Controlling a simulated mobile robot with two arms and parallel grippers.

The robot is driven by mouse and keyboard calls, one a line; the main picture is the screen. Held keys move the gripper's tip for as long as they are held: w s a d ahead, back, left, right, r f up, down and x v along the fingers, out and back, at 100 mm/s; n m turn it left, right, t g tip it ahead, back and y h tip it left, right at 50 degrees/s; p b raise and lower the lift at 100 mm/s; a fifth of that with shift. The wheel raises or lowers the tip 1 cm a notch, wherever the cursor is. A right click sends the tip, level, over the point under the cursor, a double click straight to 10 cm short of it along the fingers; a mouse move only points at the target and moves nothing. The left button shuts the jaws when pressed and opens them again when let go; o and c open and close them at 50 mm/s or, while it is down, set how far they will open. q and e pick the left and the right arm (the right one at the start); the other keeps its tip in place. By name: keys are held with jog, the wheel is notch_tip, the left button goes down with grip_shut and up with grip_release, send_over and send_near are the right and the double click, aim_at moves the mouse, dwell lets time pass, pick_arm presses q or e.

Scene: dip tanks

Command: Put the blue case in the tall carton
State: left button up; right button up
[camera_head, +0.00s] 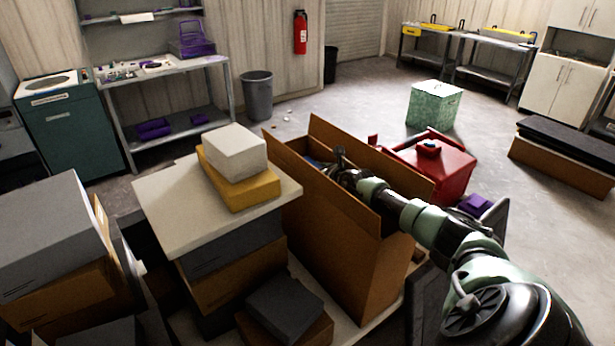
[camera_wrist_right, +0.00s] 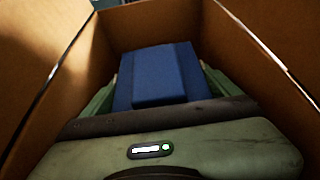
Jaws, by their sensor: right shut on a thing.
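The tall carton (camera_head: 345,255) is brown, stands upright with its flaps raised, and is open at the top. My right arm reaches in over its opening from the right. My right gripper (camera_head: 342,168) is at the carton's mouth, between the raised flaps. In the right wrist view the blue case (camera_wrist_right: 155,75) sits between the green fingers of the gripper, with the carton's brown walls (camera_wrist_right: 60,70) around it. The gripper is shut on the case. A small blue part of it shows beside the gripper in the head view. The case's lower end and the carton's floor are hidden. My left gripper is not in view.
A stack of boxes with a yellow box (camera_head: 238,187) and a white box (camera_head: 234,152) stands left of the carton. A red box (camera_head: 440,170) is close behind on the right. A green speckled box (camera_head: 433,104) stands farther back on open floor.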

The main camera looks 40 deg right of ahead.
jog(key=shift+w+f, duration=0.1)
jog(key=shift+f, duration=0.1)
jog(key=shift+f+b, duration=0.45)
jog(key=shift+f, duration=0.15)
jog(key=o, duration=1.2)
jog(key=shift+f, duration=0.1)
jog(key=shift+r+p, duration=0.55)
jog(key=shift+r, duration=0.1)
jog(key=shift+s+r+p, duration=0.25)
jog(key=shift+s+p, duration=0.1)
jog(key=shift+p, duration=0.05)
jog(key=p+v, duration=0.4)
jog(key=v, duration=0.7)
jog(key=shift+s, duration=0.2)
